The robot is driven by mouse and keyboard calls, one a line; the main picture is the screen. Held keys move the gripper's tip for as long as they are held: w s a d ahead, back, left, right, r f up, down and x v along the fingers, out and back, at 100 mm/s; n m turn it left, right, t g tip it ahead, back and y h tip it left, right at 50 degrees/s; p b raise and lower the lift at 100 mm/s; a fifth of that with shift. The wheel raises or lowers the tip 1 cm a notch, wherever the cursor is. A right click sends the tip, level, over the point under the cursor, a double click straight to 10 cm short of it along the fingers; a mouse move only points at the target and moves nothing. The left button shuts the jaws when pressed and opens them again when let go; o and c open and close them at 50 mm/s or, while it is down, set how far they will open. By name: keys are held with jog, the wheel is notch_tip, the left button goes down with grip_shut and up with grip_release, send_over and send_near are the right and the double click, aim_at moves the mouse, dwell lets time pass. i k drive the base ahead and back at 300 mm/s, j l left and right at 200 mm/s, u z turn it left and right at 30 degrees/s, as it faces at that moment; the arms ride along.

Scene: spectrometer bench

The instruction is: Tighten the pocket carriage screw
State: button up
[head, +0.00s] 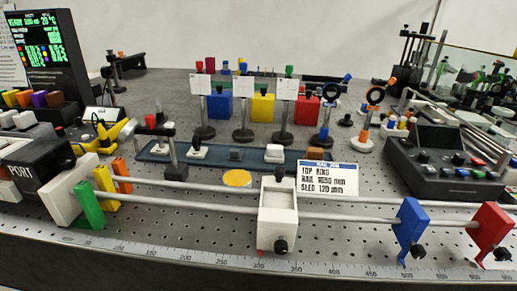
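The pocket carriage (278,212) is a white open-topped box sitting across two parallel metal rails, in the middle front of the head view. Its screw (281,247) is a black knob low on the front face, at the right side. A small red pointer shows under the carriage at the ruler's edge. How tight the screw is cannot be seen. My gripper is not in view, and nothing touches the carriage or its screw.
Green, yellow and orange blocks stand at the rails' left end; blue (411,229) and red (490,231) holders with black knobs are at the right. A ruler (200,258) runs along the front. A printed card (327,178) stands behind the carriage. Space before the screw is clear.

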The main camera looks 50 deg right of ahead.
aim_at(280, 246)
jog(key=z, duration=1.05)
